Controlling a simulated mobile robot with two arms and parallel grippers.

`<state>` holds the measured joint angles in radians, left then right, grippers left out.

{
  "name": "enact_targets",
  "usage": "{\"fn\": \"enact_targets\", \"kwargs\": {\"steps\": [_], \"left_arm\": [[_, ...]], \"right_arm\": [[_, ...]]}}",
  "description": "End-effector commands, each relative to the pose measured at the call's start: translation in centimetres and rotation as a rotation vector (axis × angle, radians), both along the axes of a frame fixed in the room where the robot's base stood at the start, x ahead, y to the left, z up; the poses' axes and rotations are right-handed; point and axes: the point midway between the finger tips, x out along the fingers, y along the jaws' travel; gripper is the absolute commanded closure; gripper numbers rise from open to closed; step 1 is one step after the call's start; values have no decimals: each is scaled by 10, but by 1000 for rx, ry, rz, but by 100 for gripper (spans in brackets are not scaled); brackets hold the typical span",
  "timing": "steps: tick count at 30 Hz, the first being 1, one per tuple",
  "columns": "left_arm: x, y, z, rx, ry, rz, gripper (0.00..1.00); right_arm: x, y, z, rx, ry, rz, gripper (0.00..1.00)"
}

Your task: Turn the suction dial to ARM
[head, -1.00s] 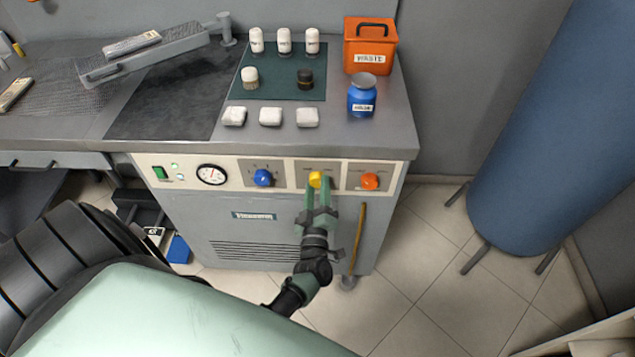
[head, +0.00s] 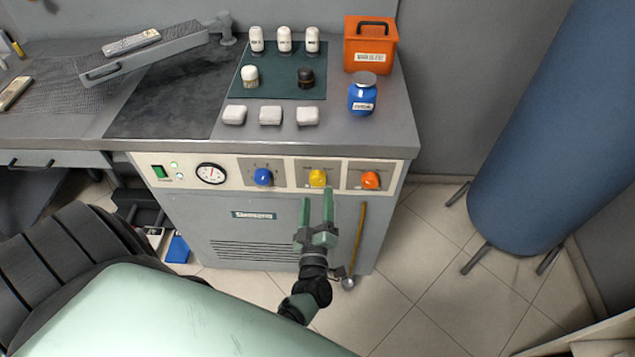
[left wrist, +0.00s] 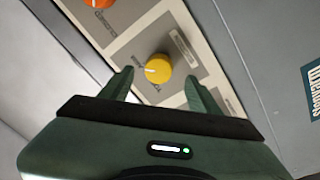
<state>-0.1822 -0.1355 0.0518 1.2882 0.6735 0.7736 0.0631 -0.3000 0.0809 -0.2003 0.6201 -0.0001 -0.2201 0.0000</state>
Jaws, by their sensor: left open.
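The yellow dial (head: 318,178) sits on the front panel of the grey machine, between a blue dial (head: 263,177) and an orange dial (head: 370,180). The small print around the dials is too blurred to read, so I cannot tell which position the yellow dial points at. My left gripper (head: 317,199) is open and empty just below and in front of the yellow dial, apart from it. In the left wrist view the yellow dial (left wrist: 158,68), with a white pointer mark, shows between and beyond the open fingers (left wrist: 159,79). My right gripper is not in view.
A round gauge (head: 211,174) and a green switch (head: 160,172) are on the same panel. A wooden stick (head: 358,240) stands against the machine's front right. A blue bottle (head: 362,94) and an orange box (head: 370,45) stand on top.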

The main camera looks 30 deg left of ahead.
Motion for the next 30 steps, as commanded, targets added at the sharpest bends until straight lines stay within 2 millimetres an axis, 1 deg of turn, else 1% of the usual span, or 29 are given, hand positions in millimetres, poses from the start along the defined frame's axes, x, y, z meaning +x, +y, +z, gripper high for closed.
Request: {"fn": "enact_targets", "kwargs": {"steps": [1, 3, 8, 25, 26, 28, 29, 30], "left_arm": [[-8, -5, -3, -1, 2, 0, 38], [-16, -10, -4, -1, 1, -1, 38], [-26, -16, -4, 0, 1, 1, 38], [-27, -18, -5, 1, 5, -5, 38], [-27, -19, -8, 4, 13, -12, 38], [-26, -27, -21, 17, 58, -52, 38], [-26, -33, -31, 25, 89, -79, 38], [-27, -42, -47, 40, 142, -126, 38]], "right_arm": [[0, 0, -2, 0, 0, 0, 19], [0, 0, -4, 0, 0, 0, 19], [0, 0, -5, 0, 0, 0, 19], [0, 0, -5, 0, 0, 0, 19], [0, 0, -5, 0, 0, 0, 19], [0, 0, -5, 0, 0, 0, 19], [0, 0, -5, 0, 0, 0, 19], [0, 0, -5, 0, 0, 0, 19]]}}
